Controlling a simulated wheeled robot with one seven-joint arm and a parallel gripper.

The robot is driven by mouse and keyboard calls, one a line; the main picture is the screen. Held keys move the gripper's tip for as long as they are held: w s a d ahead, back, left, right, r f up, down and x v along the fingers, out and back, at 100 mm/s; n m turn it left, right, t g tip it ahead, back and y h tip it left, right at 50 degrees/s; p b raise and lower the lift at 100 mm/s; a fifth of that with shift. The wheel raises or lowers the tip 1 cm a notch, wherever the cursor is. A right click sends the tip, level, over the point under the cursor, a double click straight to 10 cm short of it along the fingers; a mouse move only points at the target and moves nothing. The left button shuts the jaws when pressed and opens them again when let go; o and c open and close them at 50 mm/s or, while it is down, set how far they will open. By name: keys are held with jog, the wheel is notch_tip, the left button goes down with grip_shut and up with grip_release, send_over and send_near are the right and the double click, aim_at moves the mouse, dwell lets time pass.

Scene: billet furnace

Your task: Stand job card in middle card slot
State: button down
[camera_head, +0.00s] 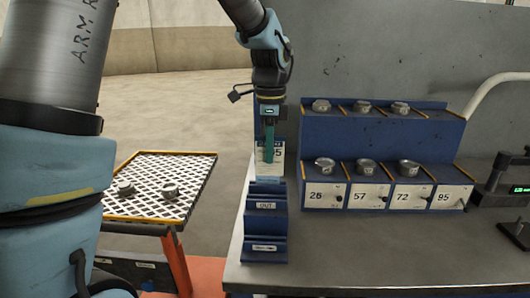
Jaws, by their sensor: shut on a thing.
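My gripper (269,158) points down at the back end of the blue card rack (265,250) and is shut on the white job card (278,155). The card is upright, its face toward me, with a "5" partly visible; the fingers cover its middle. The rack is stepped, with a front label too small to read and a label "OUT" (265,206) on the step behind it. The card shows above and behind the "OUT" step. I cannot tell whether its lower edge is inside a slot.
Right of the rack stands a blue two-tier shelf (380,145) with metal pieces and plates 26, 57, 72, 95. A dark device (500,178) with a green display is at the far right. A mesh-topped table (155,165) with two metal pieces stands left. The bench front (370,255) is clear.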

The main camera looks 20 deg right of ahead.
aim_at(270, 175)
jog(key=shift+f+b, duration=2.55)
jog(key=shift+f, duration=0.4)
jog(key=shift+f+b, duration=0.8)
jog(key=shift+f, duration=0.95)
jog(key=c, duration=0.8)
grip_release()
jog(key=shift+c, duration=0.2)
